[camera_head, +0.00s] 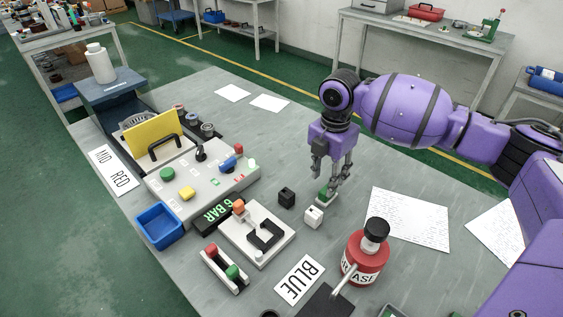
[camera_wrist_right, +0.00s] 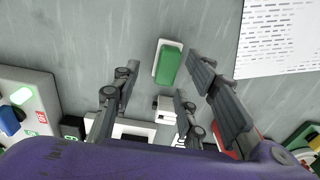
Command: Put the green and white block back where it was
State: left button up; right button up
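The green and white block (camera_head: 325,195) lies on the grey table below my right gripper (camera_head: 329,183). In the right wrist view the block (camera_wrist_right: 168,63) shows a green top over a white base, tilted slightly. There the open fingers of my right gripper (camera_wrist_right: 162,68) stand on either side of it, with gaps at both sides. My fingers partly cover the block in the head view. I cannot tell the exact height of the fingertips above the table. My left gripper is not in view.
A white cube (camera_head: 313,216) and a black cube (camera_head: 287,198) stand close by. A red grease can (camera_head: 364,262) is at the front, and a white clamp plate (camera_head: 244,236) and control box (camera_head: 215,186) are to the left. Paper sheets (camera_head: 410,218) lie right.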

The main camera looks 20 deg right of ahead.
aim_at(325, 186)
notch_tip(325, 186, up, 8)
jog(key=shift+f, duration=0.15)
